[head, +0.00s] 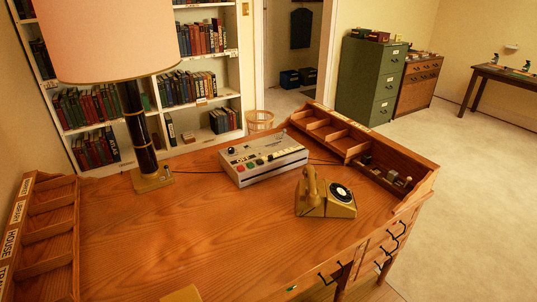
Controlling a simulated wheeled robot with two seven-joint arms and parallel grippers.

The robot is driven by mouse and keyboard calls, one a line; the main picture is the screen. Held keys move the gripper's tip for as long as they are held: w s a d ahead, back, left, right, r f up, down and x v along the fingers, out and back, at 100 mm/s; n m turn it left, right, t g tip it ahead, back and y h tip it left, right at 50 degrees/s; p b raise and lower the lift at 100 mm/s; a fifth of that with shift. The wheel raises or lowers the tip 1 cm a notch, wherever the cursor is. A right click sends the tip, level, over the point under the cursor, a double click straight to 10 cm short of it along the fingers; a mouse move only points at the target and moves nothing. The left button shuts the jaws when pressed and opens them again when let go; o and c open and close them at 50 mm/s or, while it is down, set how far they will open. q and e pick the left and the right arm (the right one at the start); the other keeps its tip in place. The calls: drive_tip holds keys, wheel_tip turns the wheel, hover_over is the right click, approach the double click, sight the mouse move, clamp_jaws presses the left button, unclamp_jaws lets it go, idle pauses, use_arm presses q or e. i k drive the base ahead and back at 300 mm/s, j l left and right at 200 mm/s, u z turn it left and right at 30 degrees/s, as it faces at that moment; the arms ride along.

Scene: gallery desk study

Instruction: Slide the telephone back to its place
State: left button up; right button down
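A mustard-yellow telephone (338,197) with a round black-and-white dial stands on the right part of the wooden desk (220,235). Its handset (312,187) is at the body's left side. The telephone is in front of a grey machine (262,160) with coloured buttons, with bare wood between them. A dark cord runs across the desk behind the telephone. Neither of my grippers is in view, and nothing is seen touching the telephone.
A tall lamp (145,140) with a pink shade stands at the back left. Wooden pigeonholes (50,225) line the left edge, and a compartment rack (345,140) lines the right. A yellowish object (181,294) is cut off at the bottom. The front middle of the desk is clear.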

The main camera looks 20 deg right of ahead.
sight(330, 206)
drive_tip(key=i+l, duration=0.15)
drive_tip(key=l, duration=0.2)
drive_tip(key=i+l, duration=0.15)
drive_tip(key=l, duration=0.2)
drive_tip(key=i+l, duration=0.1)
drive_tip(key=l, duration=0.25)
drive_tip(key=i+l, duration=0.15)
drive_tip(key=l, duration=0.2)
drive_tip(key=i+l, duration=0.15)
drive_tip(key=l, duration=0.2)
drive_tip(key=i+l, duration=0.15)
drive_tip(key=l, duration=0.2)
drive_tip(key=l+z, duration=0.05)
